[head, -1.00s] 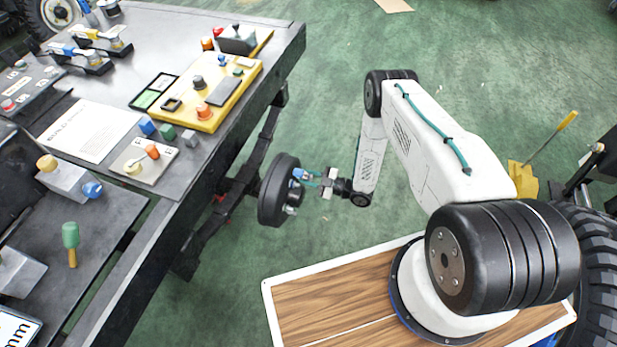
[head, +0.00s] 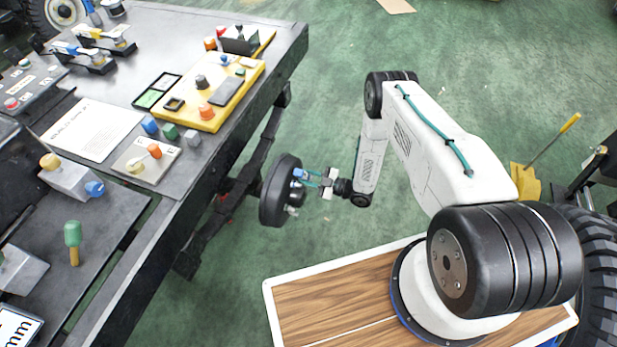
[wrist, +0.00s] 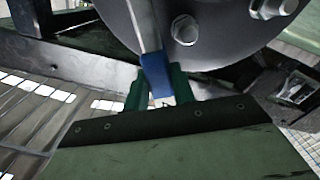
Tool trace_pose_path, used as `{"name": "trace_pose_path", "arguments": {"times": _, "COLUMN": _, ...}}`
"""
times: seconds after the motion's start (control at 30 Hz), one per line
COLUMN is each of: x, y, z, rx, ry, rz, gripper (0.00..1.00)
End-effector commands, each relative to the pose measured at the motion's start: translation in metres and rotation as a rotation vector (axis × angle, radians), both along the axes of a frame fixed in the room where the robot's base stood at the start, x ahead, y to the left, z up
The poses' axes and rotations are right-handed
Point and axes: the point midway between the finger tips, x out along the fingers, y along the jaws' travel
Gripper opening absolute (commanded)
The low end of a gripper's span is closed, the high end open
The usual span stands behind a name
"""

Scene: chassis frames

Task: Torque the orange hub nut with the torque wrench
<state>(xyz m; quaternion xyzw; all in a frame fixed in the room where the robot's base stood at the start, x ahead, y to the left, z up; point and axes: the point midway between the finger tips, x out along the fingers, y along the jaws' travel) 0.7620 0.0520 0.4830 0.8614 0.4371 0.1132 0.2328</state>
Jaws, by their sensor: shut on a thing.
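My gripper (head: 316,179) is beside the black wheel (head: 275,203), on its right side, in the head view. In the wrist view its green fingers (wrist: 157,92) are shut on the blue handle of a tool, which I take to be the torque wrench (wrist: 155,70). Its silver bar runs up from the fingers across the grey hub face (wrist: 215,40). The far end of the bar is out of the wrist view. Silver nuts (wrist: 185,29) show on the hub face to the right of the bar. I cannot make out the orange hub nut in either view.
A dark workbench (head: 265,40) with a yellow control panel (head: 215,95) stands at the left, and the wheel is close to its edge. A wooden deck (head: 330,295) lies under my arm's base. Green floor behind the wheel is open.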

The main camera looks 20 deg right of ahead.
Motion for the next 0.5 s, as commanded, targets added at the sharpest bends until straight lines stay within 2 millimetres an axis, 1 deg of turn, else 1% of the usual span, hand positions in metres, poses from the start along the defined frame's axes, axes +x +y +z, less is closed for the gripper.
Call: {"name": "trace_pose_path", "arguments": {"times": 0.5, "x": 0.0034, "y": 0.0040, "z": 0.0007, "rx": 0.001, "ry": -0.002, "rz": 0.000, "gripper": 0.00}}
